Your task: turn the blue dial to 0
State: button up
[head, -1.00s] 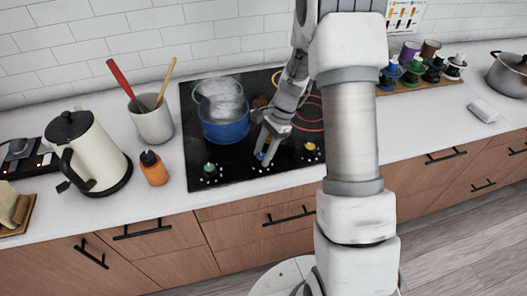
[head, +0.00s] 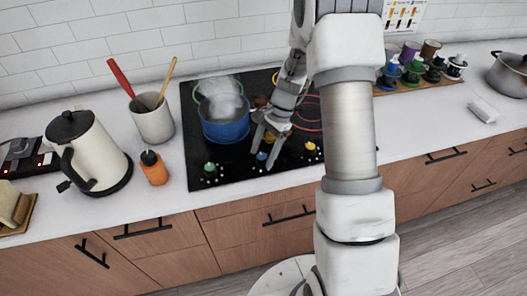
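The blue dial (head: 261,156) is a small knob at the front edge of the black cooktop (head: 235,174), between a green dial (head: 209,168) and a yellow dial (head: 310,146). White marks surround the dials, too small to read. My gripper (head: 263,154) points down at the blue dial. Its two fingers are spread, one on the left and one on the right of the dial. I cannot tell whether either finger touches it. The dial's exact setting cannot be made out.
A steaming blue pot (head: 226,131) stands just left of my gripper on the cooktop. A red burner ring (head: 309,119) shows behind my arm. An orange bottle (head: 154,168), a kettle (head: 88,155) and a utensil crock (head: 154,122) stand to the left.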

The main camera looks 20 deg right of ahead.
jog(key=v, duration=1.7)
jog(key=shift+r, duration=0.25)
